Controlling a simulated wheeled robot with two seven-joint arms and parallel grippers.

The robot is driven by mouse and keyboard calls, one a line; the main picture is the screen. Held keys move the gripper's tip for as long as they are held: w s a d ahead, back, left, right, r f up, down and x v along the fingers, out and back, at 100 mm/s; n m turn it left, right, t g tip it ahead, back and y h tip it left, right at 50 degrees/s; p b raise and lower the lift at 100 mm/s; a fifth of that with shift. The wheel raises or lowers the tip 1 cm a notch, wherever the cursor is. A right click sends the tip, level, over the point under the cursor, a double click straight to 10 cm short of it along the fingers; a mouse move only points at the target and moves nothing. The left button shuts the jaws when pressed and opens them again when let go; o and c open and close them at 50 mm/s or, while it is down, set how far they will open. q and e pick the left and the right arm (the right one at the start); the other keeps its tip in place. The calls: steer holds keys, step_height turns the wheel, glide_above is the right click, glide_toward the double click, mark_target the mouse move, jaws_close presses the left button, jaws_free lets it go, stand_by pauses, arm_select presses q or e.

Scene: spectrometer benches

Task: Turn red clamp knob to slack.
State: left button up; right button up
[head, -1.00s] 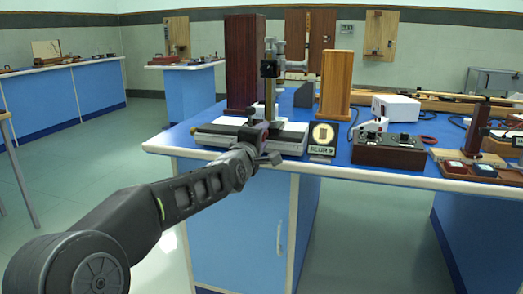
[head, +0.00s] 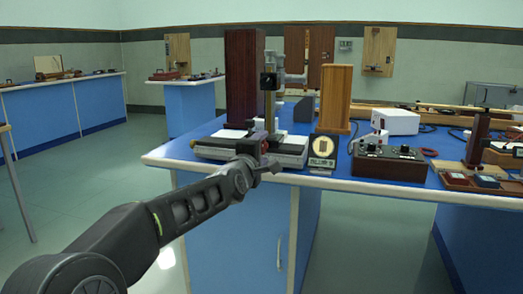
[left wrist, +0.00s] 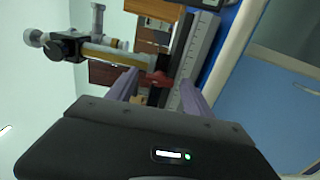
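The red clamp knob (left wrist: 157,79) shows in the left wrist view, beside the scale-marked rail and at the lower end of the yellow post (left wrist: 105,54) with its black clamp block. My left gripper (left wrist: 160,82) is open, with one finger on each side of the knob in that view. Gaps show between the knob and the fingers; the depth between them is hard to tell. My right gripper is not in view.
On the blue bench (head: 180,150), a dark red tall block (head: 244,75) and a lighter wooden block (head: 334,98) stand behind. Floor is free at the left.

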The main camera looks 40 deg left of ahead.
arm_select(q)
steer(key=p+v, duration=0.1)
steer(key=v, duration=0.6)
steer(key=shift+s+d, duration=0.15)
steer(key=shift+s, duration=0.25)
stand_by(0.4)
